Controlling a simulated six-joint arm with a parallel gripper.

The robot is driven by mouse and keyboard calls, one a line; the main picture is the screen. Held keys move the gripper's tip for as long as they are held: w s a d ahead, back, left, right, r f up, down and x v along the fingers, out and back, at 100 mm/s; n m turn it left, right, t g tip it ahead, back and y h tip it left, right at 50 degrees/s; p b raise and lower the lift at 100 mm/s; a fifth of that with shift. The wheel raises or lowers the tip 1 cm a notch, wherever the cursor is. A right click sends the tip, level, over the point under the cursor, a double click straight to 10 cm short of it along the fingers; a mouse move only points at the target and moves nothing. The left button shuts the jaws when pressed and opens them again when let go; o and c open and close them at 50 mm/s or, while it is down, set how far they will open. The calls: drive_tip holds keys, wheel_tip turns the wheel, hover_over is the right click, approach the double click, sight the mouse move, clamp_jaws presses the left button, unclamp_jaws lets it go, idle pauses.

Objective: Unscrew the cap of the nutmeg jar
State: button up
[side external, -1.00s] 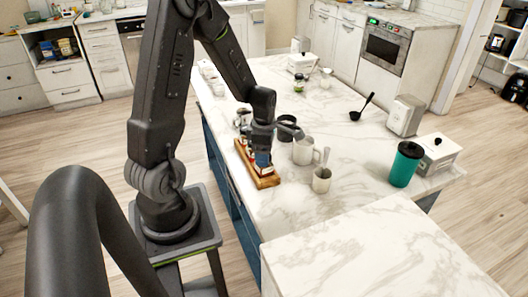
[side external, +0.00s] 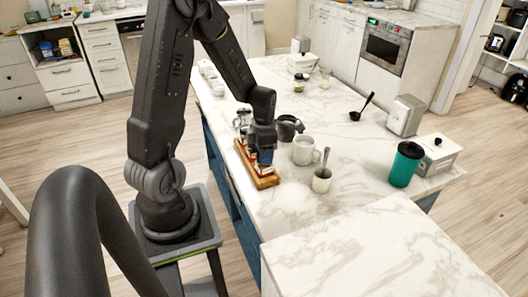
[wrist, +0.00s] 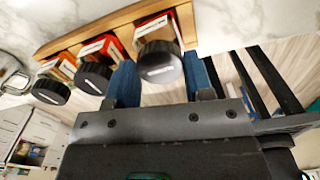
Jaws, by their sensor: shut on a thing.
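My gripper (wrist: 162,80) has blue fingers on either side of the black cap (wrist: 160,66) of the rightmost spice jar (wrist: 158,32) in the wrist view, and is shut on that cap. The jar stands in a wooden rack (wrist: 100,26). Two more jars with black caps (wrist: 94,77) (wrist: 51,91) are to its left. The labels are too blurred to read, so I cannot tell which jar is nutmeg. In the side external view my gripper (side external: 264,157) points down over the rack (side external: 266,182), and hides much of the jars.
A white mug (side external: 306,151), a cup with a spoon (side external: 321,181) and a dark pot (side external: 288,128) stand close to the right of the rack. A teal tumbler (side external: 405,165), a ladle (side external: 361,107) and a napkin holder (side external: 404,116) are farther right. The marble top (side external: 350,215) in front is clear.

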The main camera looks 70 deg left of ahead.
drive_tip(key=n, duration=0.4)
drive_tip(key=shift+r, duration=2)
drive_tip(key=s+d+m, duration=0.2)
drive_tip(key=s+m, duration=0.2)
drive_tip(key=s, duration=0.1)
hover_over(285, 201)
drive_tip(key=shift+m, duration=0.4)
wheel_tip(285, 201, down, 8)
drive_tip(key=shift+r, duration=0.25)
drive_tip(key=shift+f, duration=2)
drive_tip(key=shift+f, duration=0.15)
